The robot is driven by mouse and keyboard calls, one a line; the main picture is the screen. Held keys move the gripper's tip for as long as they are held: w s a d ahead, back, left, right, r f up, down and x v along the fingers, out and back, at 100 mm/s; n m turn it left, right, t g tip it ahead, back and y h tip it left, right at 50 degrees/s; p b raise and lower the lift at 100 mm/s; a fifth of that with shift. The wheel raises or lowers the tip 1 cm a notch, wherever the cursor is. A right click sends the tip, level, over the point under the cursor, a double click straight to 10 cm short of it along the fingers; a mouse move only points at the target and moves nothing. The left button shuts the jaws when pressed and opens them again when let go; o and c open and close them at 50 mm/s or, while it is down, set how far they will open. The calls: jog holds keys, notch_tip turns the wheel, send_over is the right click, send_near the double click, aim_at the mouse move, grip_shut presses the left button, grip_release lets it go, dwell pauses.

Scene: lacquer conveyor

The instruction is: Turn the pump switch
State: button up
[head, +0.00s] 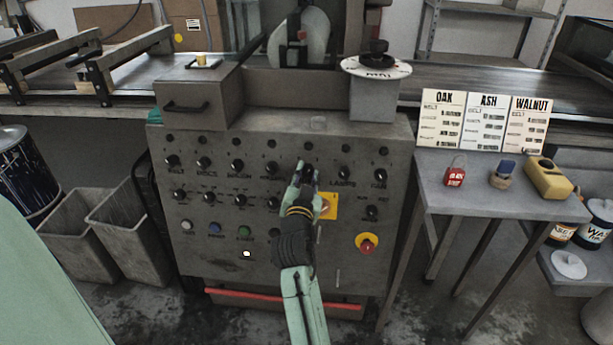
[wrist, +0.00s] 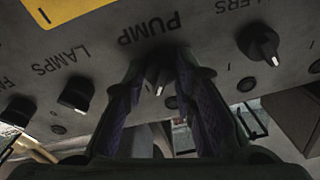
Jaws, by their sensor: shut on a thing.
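The grey control panel (head: 225,225) faces me with rows of black rotary switches. My gripper (head: 306,175) reaches its upper switch row, left of the LAMPS switch (head: 344,174), and hides the pump switch in the head view. In the wrist view, the pump switch (wrist: 157,80) is a small dark knob with a white pointer mark, below the PUMP label (wrist: 150,28). My gripper (wrist: 162,75) has one finger on each side of this knob and is shut on it. The finger pads partly cover the knob, so its exact angle is hard to read.
In the wrist view, the LAMPS switch (wrist: 77,93) and another switch (wrist: 262,45) flank my fingers. A yellow-plated switch (head: 329,207) and a red emergency button (head: 367,244) sit lower on the panel. A side table (head: 455,190) stands to the right.

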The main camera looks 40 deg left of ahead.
jog(key=shift+n, duration=0.4)
grip_shut()
jog(key=shift+d+r+n+p, duration=0.1)
jog(key=shift+r+n+p, duration=0.05)
jog(key=shift+n+p, duration=0.8)
jog(key=n+g+y+p, duration=0.1)
jog(key=n+p, duration=0.1)
jog(key=n, duration=0.2)
jog(key=shift+w+r, duration=0.1)
jog(key=n+g+p, duration=0.1)
jog(key=n, duration=0.5)
jog(key=shift+n+y+p, duration=0.3)
jog(key=shift+n+p, duration=0.05)
jog(key=shift+p, duration=0.05)
jog(key=o, duration=1.1)
grip_release()
jog(key=shift+c, duration=0.2)
